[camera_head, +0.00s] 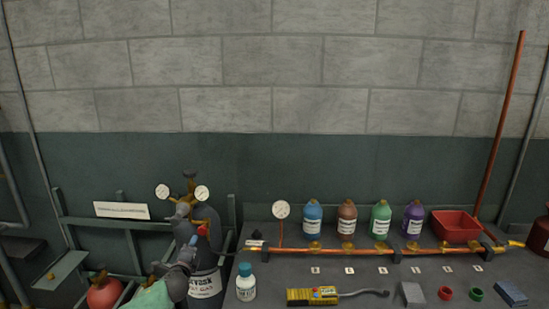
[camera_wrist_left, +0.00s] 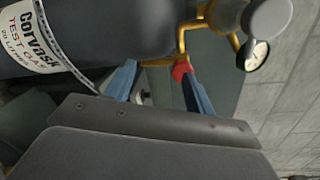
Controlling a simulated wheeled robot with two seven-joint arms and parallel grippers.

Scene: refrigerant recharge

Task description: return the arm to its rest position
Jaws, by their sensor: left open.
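My left gripper (camera_head: 190,246) is in front of the dark gas cylinder (camera_head: 208,262), close to the red knob (camera_head: 202,230) below the brass regulator. In the left wrist view, the gripper (camera_wrist_left: 160,80) shows two blue fingers spread apart, with nothing clearly held between them. The red knob (camera_wrist_left: 181,69) is by the tip of one finger; whether they touch I cannot tell. The cylinder (camera_wrist_left: 110,30) fills the upper left there, with its white label in view. My right gripper is not in view.
A bench (camera_head: 330,285) to the right holds a copper pipe (camera_head: 360,251), several coloured bottles, a red bin (camera_head: 455,226), a teal-capped bottle (camera_head: 246,285) and a yellow detector (camera_head: 312,296). A gauge (camera_head: 202,193) tops the cylinder. A red round tank (camera_head: 104,293) stands at lower left.

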